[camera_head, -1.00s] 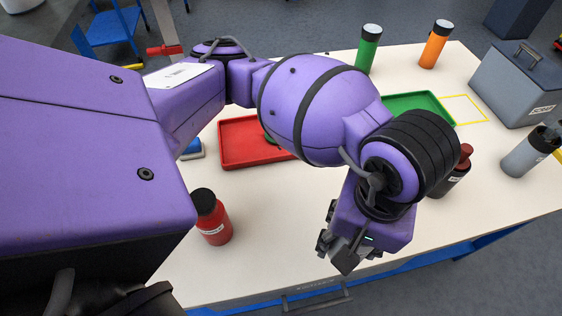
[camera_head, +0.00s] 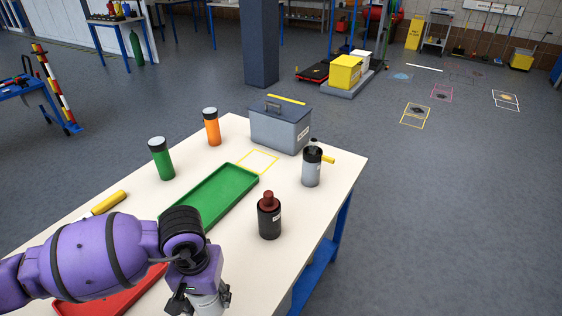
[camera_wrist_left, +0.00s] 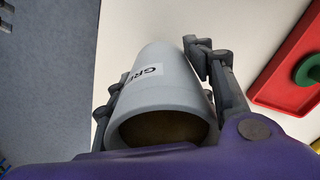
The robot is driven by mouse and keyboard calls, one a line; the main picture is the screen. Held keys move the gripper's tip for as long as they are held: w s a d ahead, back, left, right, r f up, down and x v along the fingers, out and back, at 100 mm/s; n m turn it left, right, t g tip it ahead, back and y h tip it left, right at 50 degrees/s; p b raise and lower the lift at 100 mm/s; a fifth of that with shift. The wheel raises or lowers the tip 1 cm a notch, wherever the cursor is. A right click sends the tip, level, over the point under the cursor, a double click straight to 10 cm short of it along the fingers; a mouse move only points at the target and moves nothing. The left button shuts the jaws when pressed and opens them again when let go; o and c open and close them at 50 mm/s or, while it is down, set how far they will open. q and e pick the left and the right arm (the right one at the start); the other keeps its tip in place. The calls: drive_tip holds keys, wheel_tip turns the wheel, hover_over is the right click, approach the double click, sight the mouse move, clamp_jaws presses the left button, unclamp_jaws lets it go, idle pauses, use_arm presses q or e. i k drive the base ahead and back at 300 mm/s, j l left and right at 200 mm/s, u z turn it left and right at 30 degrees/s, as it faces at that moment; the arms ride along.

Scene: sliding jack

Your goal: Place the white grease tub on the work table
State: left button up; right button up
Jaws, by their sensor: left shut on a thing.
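The white grease tub (camera_wrist_left: 165,85) is between the fingers of my left gripper (camera_wrist_left: 158,72) in the left wrist view. It is pale grey-white with a label reading "GRE", and its near end shows a dark, brownish recess. In the head view the gripper (camera_head: 199,300) is shut on the tub (camera_head: 208,304) at the bottom edge, and the tub's lower part is cut off. The work table (camera_head: 330,190) has a pale top and lies around and under the gripper. I cannot tell whether the tub touches it. My right gripper is not in view.
On the table are a green tray (camera_head: 222,196), red tray (camera_head: 120,302), green bottle (camera_head: 161,160), orange bottle (camera_head: 212,128), dark bottle (camera_head: 269,216), grey bottle (camera_head: 311,167) and grey case (camera_head: 280,126). A yellow outlined rectangle (camera_head: 276,160) is empty. Bare tabletop lies right of the green tray.

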sight(258, 160)
drive_tip(key=l+z, duration=0.15)
drive_tip(key=z, duration=0.3)
drive_tip(key=i+z, duration=0.15)
drive_tip(key=z, duration=0.25)
drive_tip(key=i+l+z, duration=0.1)
drive_tip(key=z, duration=0.35)
drive_tip(key=i+u, duration=0.25)
drive_tip(key=i, duration=0.25)
drive_tip(key=i+l+u, duration=0.25)
drive_tip(key=i, duration=0.2)
drive_tip(key=i+u, duration=0.2)
drive_tip(key=u, duration=0.25)
drive_tip(key=i+u, duration=0.2)
drive_tip(key=u, duration=0.2)
drive_tip(key=i+u, duration=0.15)
drive_tip(key=u, duration=0.3)
drive_tip(key=i+u, duration=0.35)
drive_tip(key=i, duration=0.3)
